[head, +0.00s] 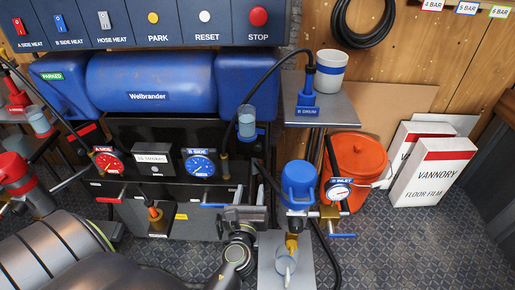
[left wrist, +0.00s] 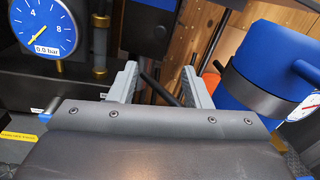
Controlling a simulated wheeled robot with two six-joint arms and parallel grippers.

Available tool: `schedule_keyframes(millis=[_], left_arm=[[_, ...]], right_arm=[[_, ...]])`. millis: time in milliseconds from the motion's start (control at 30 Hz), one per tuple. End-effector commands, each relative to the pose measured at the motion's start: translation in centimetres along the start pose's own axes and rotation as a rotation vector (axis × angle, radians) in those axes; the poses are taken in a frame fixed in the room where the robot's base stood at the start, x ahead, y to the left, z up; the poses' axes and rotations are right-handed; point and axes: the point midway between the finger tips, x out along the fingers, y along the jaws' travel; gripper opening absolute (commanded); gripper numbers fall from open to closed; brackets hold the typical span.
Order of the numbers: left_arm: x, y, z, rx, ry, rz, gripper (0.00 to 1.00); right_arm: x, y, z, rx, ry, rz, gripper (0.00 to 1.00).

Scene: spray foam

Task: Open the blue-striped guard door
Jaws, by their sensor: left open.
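The machine's dark lower front (head: 195,222) shows in the head view, with a short blue bar (head: 212,205) at its upper edge and a yellow label (head: 181,216). I cannot make out with certainty which panel is the blue-striped guard door, or whether it stands open. My left gripper (head: 244,212) is at the right end of this front, left of the blue pump. In the left wrist view its two grey fingers (left wrist: 160,88) are apart with nothing held between them. The gripper's own body hides what lies below them. My right gripper is not in view.
The blue pump (head: 298,183) stands close to the right of my left gripper, with the inlet gauge (head: 338,189) beside it. The blue B-side gauge (head: 200,166) is up and left. An orange drum (head: 357,168) stands behind. Patterned floor (head: 430,245) is clear at right.

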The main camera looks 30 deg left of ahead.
Motion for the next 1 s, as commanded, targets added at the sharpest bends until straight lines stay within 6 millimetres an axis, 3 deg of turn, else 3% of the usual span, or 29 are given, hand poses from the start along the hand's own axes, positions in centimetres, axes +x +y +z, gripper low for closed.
schedule_keyframes(millis=[167, 500, 800, 1000], left_arm=[[2.3, -0.1, 0.3, 0.002, -0.004, -0.004, 0.44], [9.2, 0.0, 0.1, 0.003, -0.004, -0.002, 0.44], [14.9, 0.0, 0.0, 0.001, -0.002, -0.002, 0.44], [16.8, 0.0, 0.0, 0.001, -0.001, -0.001, 0.44]], right_arm=[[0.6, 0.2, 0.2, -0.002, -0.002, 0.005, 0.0], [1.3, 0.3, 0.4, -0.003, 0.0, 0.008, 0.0], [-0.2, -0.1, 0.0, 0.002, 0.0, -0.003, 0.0], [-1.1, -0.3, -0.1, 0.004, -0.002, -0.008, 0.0]])
